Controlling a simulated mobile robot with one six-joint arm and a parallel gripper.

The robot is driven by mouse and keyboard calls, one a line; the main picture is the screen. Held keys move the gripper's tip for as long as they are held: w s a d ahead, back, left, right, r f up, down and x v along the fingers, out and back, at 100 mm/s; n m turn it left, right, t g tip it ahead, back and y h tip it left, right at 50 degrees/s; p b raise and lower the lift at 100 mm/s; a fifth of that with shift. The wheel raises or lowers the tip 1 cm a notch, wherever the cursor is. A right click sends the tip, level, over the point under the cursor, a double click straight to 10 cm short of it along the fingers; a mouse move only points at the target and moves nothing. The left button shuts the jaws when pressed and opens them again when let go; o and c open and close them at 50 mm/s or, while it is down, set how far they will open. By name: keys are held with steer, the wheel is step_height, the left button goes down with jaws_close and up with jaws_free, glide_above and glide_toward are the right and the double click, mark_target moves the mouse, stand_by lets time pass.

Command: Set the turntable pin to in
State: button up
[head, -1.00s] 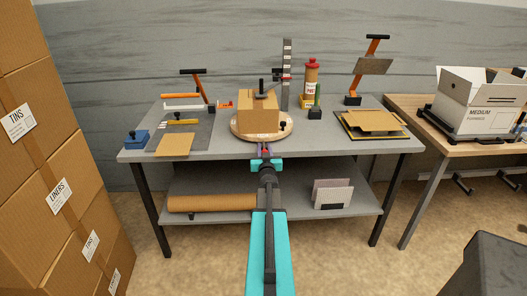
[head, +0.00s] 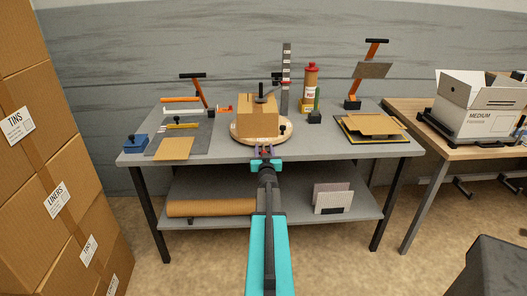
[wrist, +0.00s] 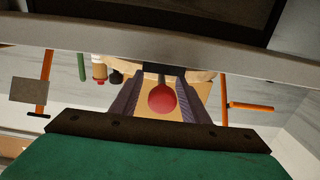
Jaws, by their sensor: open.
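The round wooden turntable (head: 240,136) stands at the middle front of the grey table and carries a cardboard box (head: 258,118). A red round knob (wrist: 162,98), which appears to be the turntable pin's, shows in the wrist view. My gripper (head: 265,150) is at the table's front edge, just in front of the turntable. Its dark jaws (wrist: 160,95) are open, one on each side of the red knob. I cannot tell whether they touch it. The pin's shaft and its in or out position are hidden.
A black knob (head: 282,128) sits at the turntable's right. A dark upright post (head: 286,75) and a red-capped bottle (head: 311,85) stand behind. A grey mat (head: 195,138) lies left, flat cardboard (head: 378,123) right. A lower shelf (head: 285,210) is under the tabletop.

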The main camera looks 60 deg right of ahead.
steer(key=shift+a, duration=0.15)
steer(key=b+v, duration=0.2)
steer(key=v, duration=1.1)
steer(key=shift+s, duration=0.3)
steer(key=shift+a, duration=0.15)
stand_by(0.7)
